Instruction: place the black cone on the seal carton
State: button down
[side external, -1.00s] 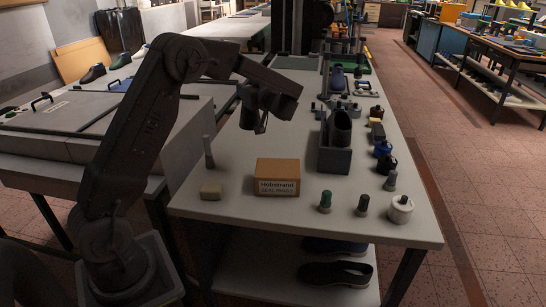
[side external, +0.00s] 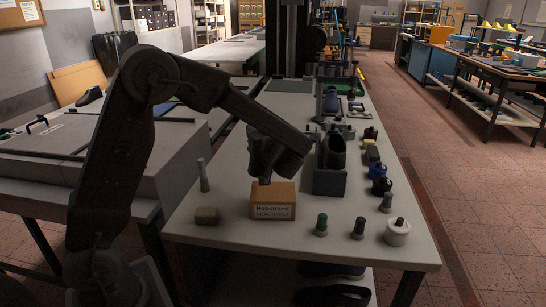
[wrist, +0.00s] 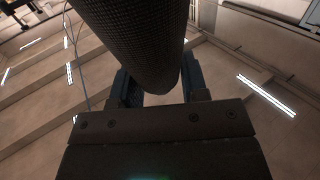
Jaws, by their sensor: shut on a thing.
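The seal carton (side external: 272,203) is a small brown box with a white label, standing on the near part of the grey table. My gripper (side external: 264,172) is directly above it, pointing down. In the wrist view my gripper (wrist: 160,88) is shut on the black cone (wrist: 135,38), a dark, finely textured round body that fills the upper middle between the jaws. In the side view the cone is mostly lost against the dark gripper. A small dark end shows at the carton's top, and I cannot tell whether it touches.
A dark open bin (side external: 329,182) is behind right.

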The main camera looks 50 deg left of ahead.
aim_at(256, 168)
jog(key=shift+w+d+f, duration=0.4)
jog(key=shift+f, duration=0.6)
jog(key=shift+w+d+f, duration=0.4)
jog(key=shift+d+f, duration=0.05)
jog(key=shift+f, duration=0.6)
jog(key=shift+w+d+f, duration=0.4)
jog(key=shift+f, duration=0.6)
jog(key=shift+f, duration=0.15)
jog(key=c, duration=0.6)
grip_release()
jog(key=shift+c, duration=0.2)
